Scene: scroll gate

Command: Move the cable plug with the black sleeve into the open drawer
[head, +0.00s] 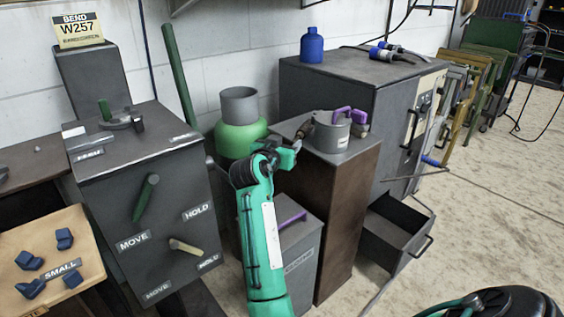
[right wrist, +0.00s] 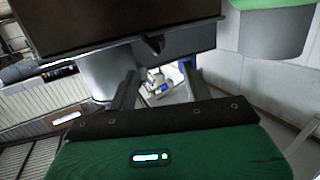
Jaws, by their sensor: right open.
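Two cable plugs lie on top of the dark cabinet (head: 345,72) at the back. The nearer plug (head: 380,54) is blue and dark, and the other plug (head: 393,47) lies just behind it. They are too small for me to tell surely which has the black sleeve. The open drawer (head: 388,245) sticks out low at the cabinet's front and looks empty. My right gripper (head: 301,130) is beside the grey pot, well short of the plugs; in the right wrist view its fingers (right wrist: 160,84) are apart with nothing held. My left gripper is not in view.
A grey pot (head: 331,135) with purple handles stands on the brown pedestal (head: 345,190). A green gas bottle (head: 238,138) and a lever box (head: 165,230) stand left. The floor at right is mostly clear.

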